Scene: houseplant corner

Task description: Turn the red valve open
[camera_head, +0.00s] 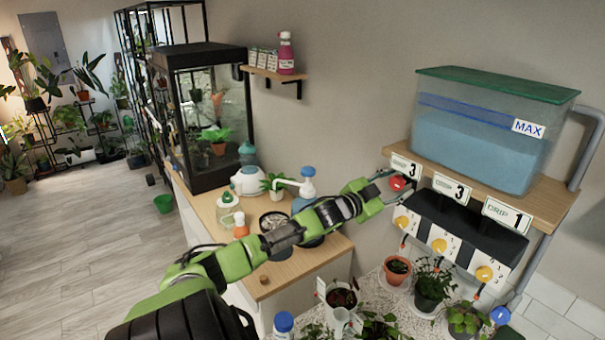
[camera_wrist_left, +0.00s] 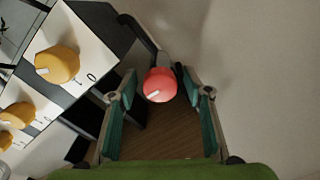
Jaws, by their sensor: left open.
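The red valve (camera_head: 397,184) is a round knob below the left end of the tank shelf. In the left wrist view the red valve (camera_wrist_left: 160,85) shows a white mark pointing toward the lower left. My left gripper (camera_head: 388,188) is at the valve in the head view. In the left wrist view my left gripper (camera_wrist_left: 162,108) is open, with one green finger on each side of the valve and gaps visible between. Whether a fingertip touches the knob cannot be told. My right gripper is not in view.
A blue water tank (camera_head: 485,130) stands on the wooden shelf (camera_head: 545,205). Yellow knobs (camera_head: 438,245) line the panel beside the valve, under number cards. Potted plants (camera_head: 432,285) stand below. A counter (camera_head: 290,270) with bottles and a terrarium (camera_head: 210,115) is at left.

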